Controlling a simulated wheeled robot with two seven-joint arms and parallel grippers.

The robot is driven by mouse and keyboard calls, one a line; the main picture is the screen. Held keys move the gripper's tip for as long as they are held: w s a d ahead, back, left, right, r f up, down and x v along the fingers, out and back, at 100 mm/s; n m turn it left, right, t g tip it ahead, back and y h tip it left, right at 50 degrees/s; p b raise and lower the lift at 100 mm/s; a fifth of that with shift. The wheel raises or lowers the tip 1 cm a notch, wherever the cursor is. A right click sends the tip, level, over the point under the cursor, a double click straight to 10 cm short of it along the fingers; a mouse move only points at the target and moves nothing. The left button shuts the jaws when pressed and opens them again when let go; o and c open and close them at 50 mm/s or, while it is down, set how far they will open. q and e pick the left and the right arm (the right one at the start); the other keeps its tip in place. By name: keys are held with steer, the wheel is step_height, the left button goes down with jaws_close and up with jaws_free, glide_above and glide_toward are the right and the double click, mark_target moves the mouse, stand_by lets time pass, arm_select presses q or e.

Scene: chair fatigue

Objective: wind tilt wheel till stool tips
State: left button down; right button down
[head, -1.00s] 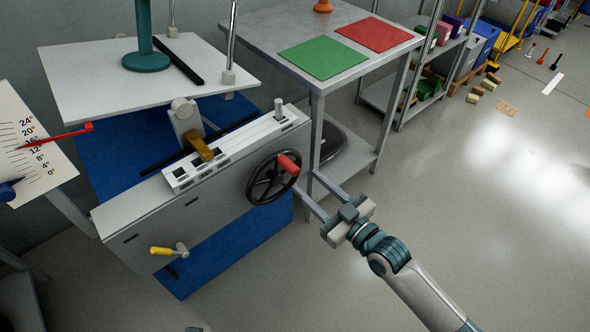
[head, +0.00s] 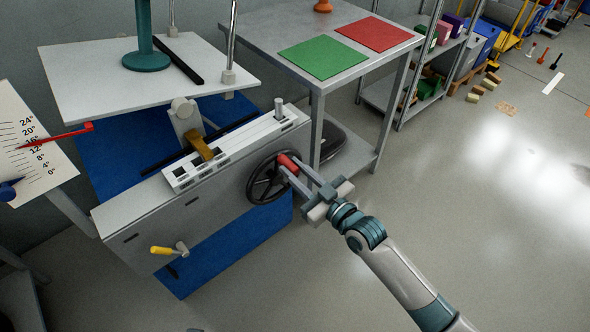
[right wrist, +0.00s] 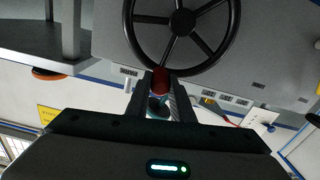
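The black tilt wheel (head: 252,188) is on the front of the grey machine, with a red handle (head: 288,160) at its upper right rim. My right gripper (head: 289,163) has its two fingers closed around the handle; the right wrist view shows the handle (right wrist: 160,80) between the fingertips. The stool's teal round foot and post (head: 146,61) stand on the white tilting plate (head: 85,75); its top is out of frame. The dial (head: 30,155) has a red pointer (head: 60,135) lying between about 12 and 16 degrees. My left gripper is not in view.
A yellow-handled crank (head: 165,250) sticks out low on the machine front. A grey table (head: 265,35) with a green mat (head: 322,57) and a red mat (head: 375,34) stands behind the wheel. Open floor lies to the right.

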steer(key=shift+w+d+m, duration=0.2)
steer(key=shift+d+m, duration=0.05)
steer(key=shift+m, duration=0.15)
steer(key=shift+w+d+f+m+p, duration=0.1)
steer(key=shift+w+d+m+p, duration=0.05)
steer(key=shift+d+m+p, duration=0.15)
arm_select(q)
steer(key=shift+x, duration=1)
arm_select(e)
steer(key=shift+w+d+f+m, duration=0.15)
steer(key=shift+w+d+m, duration=0.05)
steer(key=shift+m, duration=0.3)
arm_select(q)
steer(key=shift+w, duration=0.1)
arm_select(e)
steer(key=c, duration=1.5)
jaws_free()
steer(key=shift+c, duration=0.2)
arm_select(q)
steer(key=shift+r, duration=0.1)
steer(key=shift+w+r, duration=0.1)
arm_select(e)
steer(key=shift+s+d, duration=0.1)
